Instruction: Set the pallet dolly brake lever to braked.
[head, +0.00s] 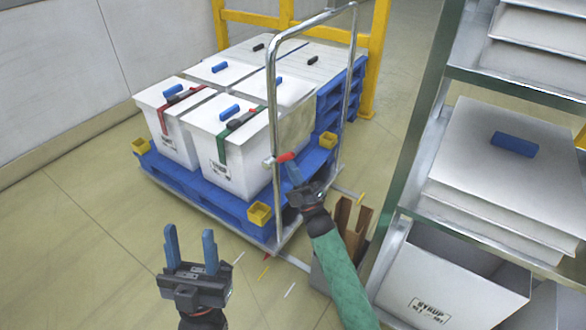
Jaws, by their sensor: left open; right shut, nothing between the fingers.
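The pallet dolly (185,190) carries a blue pallet with white boxes on it and has an upright chrome handle frame (277,100). A short red brake lever (285,157) sits on the near post of that frame, lying roughly sideways. My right gripper (292,172) is shut, its blue fingertips just under the lever and touching or very close to it; I cannot tell which. Nothing is held in it. My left gripper (191,240) is open and empty, over the floor in front of the dolly.
A green-framed shelf (428,125) with white boxes stands at right. A brown-topped bin (350,225) stands beside my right arm. A yellow barrier (375,60) stands behind the dolly. Small sticks (290,290) lie on the floor. The floor at left is clear.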

